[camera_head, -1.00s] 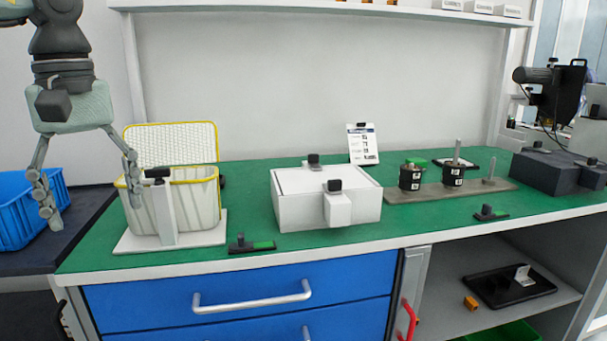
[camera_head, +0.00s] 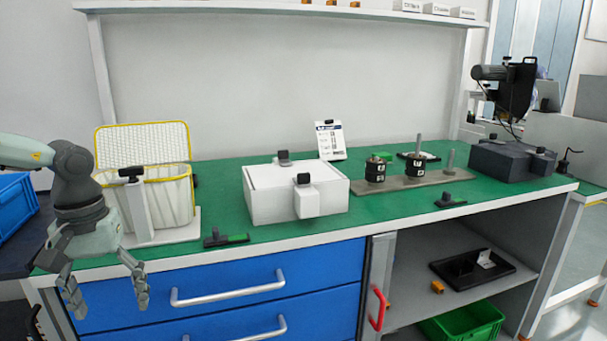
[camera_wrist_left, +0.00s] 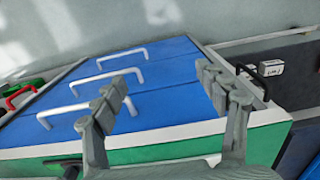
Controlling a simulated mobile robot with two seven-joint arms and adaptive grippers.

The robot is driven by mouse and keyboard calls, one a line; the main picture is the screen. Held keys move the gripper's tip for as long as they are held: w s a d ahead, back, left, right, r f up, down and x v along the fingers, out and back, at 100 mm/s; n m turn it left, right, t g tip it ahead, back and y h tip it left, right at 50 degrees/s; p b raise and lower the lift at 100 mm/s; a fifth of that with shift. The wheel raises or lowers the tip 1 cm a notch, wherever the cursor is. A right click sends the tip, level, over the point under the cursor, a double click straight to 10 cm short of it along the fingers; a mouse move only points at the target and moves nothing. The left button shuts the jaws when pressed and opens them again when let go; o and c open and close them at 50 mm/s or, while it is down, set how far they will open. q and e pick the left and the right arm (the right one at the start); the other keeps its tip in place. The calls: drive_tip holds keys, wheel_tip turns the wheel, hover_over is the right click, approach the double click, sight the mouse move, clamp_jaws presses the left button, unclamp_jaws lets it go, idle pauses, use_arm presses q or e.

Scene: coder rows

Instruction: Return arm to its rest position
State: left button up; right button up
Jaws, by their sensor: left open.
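My left gripper (camera_head: 108,287) is open and empty. In the head view it hangs at the lower left, in front of the bench's front edge and the upper blue drawer, with its fingers pointing down. The left arm comes in from the left edge, bent at the wrist. In the left wrist view the two fingers of the left gripper (camera_wrist_left: 168,88) are spread wide, with the blue drawer fronts (camera_wrist_left: 135,80) and their white handles beyond them. Nothing is between the fingers. My right gripper does not show.
The green bench (camera_head: 270,226) carries a yellow-rimmed basket (camera_head: 165,205), a white box (camera_head: 275,195), black cylinders (camera_head: 375,170) on a plate and a dark machine (camera_head: 505,158). A blue crate (camera_head: 15,207) stands at the left. A red handle (camera_head: 378,308) sticks out beside the drawers.

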use_arm(q)
drive_tip(key=s+a+n, duration=0.1)
drive_tip(key=s+a, duration=0.1)
drive_tip(key=a, duration=0.5)
drive_tip(key=s+a+n, duration=0.2)
drive_tip(key=a, duration=0.5)
drive_tip(key=shift+s+f, duration=0.15)
drive_tip(key=shift+s, duration=0.15)
